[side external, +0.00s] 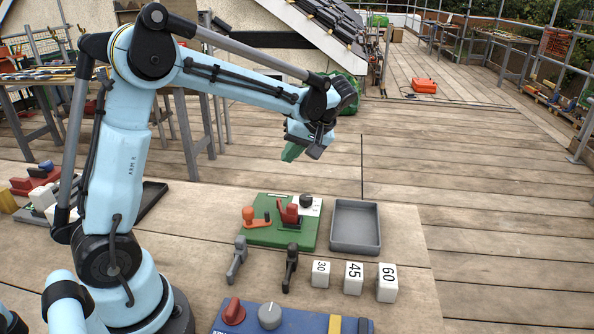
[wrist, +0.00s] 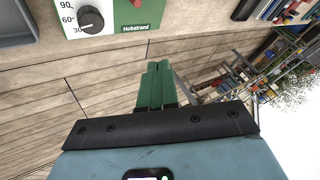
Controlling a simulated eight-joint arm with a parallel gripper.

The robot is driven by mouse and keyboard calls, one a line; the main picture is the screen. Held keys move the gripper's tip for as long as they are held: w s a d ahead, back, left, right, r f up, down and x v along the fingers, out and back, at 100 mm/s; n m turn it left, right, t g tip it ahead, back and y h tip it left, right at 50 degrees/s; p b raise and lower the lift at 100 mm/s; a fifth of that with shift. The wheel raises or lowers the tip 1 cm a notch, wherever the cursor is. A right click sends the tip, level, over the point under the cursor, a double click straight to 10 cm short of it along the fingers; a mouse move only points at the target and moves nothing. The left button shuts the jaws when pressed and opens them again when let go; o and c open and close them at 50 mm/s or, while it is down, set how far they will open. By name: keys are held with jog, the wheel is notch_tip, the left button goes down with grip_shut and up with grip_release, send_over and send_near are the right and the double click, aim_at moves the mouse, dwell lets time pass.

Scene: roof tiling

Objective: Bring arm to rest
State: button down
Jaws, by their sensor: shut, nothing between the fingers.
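My gripper (side external: 291,152) hangs in the air above and beyond the work table, its green fingers pointing down. In the wrist view the two green fingers (wrist: 155,84) lie together, shut with nothing between them. My light blue arm is raised and bent forward. Below the gripper, a green board (side external: 262,232) with red and orange levers and a black knob lies on the table. Part of that board, with a dial marked 60 and 30, shows at the top of the wrist view (wrist: 110,12). The gripper touches nothing.
A grey tray (side external: 355,226) sits right of the board. Two levers, grey (side external: 237,258) and black (side external: 290,265), lie in front. White blocks marked 30 (side external: 320,274), 45 (side external: 353,277) and 60 (side external: 387,282) stand nearby. A blue panel (side external: 290,320) is at the front. The table's right side is clear.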

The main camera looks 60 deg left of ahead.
jog(key=s+d+m+t+h, duration=0.6)
jog(key=s+d+m+t, duration=0.3)
jog(key=d+m, duration=0.3)
jog(key=shift+s+d, duration=0.45)
jog(key=shift+d, duration=0.5)
jog(key=c, duration=1.8)
grip_release()
jog(key=shift+s+d+m+h, duration=0.1)
jog(key=shift+d+m+h, duration=0.1)
jog(key=shift+m+h, duration=0.15)
jog(key=shift+c, duration=0.2)
jog(key=shift+o, duration=1.2)
jog(key=o, duration=0.5)
jog(key=a+n+g, duration=0.1)
jog(key=a+n, duration=0.1)
jog(key=a+r+n+g, duration=0.1)
jog(key=a+n, duration=0.2)
jog(key=a+n+g, duration=0.1)
jog(key=a+n, duration=0.1)
jog(key=n, duration=0.1)
jog(key=shift+s+a+r, duration=0.1)
jog(key=shift+a+r, duration=0.1)
jog(key=n+g, duration=0.4)
jog(key=n, duration=0.4)
send_near(248, 209)
jog(key=shift+m, duration=0.25)
jog(key=shift+s+a+f, duration=0.1)
jog(key=shift+s+f, duration=0.05)
jog(key=shift+f, duration=4.45)
